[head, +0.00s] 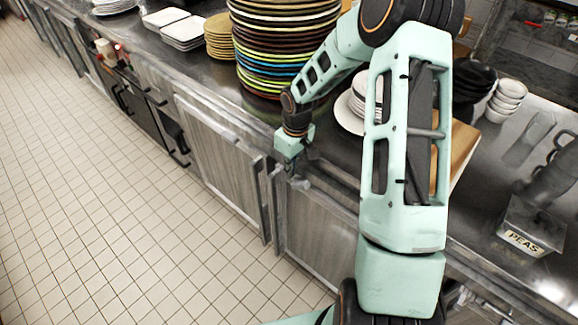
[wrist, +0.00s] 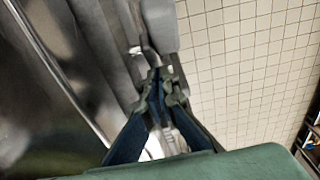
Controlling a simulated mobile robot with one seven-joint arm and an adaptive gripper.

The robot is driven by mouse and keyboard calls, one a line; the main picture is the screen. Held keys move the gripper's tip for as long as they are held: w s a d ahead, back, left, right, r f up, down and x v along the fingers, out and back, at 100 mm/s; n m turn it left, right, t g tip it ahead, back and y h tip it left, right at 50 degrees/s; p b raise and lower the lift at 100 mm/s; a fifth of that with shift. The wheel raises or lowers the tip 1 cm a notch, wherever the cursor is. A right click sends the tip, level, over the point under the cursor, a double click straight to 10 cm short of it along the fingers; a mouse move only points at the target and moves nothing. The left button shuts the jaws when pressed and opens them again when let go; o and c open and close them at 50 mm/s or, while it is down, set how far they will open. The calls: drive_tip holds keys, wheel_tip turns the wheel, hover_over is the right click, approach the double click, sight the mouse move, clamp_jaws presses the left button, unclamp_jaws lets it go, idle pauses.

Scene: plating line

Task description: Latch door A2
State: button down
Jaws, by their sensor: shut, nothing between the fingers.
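Two grey cabinet doors meet under the counter in the head view, the left door (head: 215,150) and the right door (head: 318,237). Upright bar handles, the left one (head: 262,200) and the right one (head: 277,212), stand side by side where they meet. No A2 label can be read, so I cannot tell which door is A2, or whether either is fully closed. My gripper (head: 298,183) is shut and empty at the counter's front edge, by the top of the right door. In the wrist view its closed fingertips (wrist: 160,84) are close to a grey metal piece (wrist: 159,25); contact is unclear.
The steel counter (head: 190,65) holds a tall stack of coloured plates (head: 283,45), white plates (head: 182,32), bowls (head: 508,98) and a box marked PEAS (head: 530,228). A black-handled oven front (head: 135,105) is farther left. The tiled floor (head: 90,180) before the cabinets is clear.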

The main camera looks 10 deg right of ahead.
drive_tip(key=shift+w+a+f+g+h+b, duration=0.1)
drive_tip(key=shift+f+g+h+b, duration=0.25)
drive_tip(key=shift+g, duration=0.25)
idle(0.3)
drive_tip(key=shift+w+f+b, duration=0.1)
drive_tip(key=shift+f+b, duration=0.3)
drive_tip(key=shift+b, duration=0.15)
drive_tip(key=shift+a+f+b, duration=0.1)
drive_tip(key=shift+f+b, duration=0.15)
drive_tip(key=shift+b, duration=0.1)
drive_tip(key=shift+f, duration=0.1)
idle(0.9)
idle(0.8)
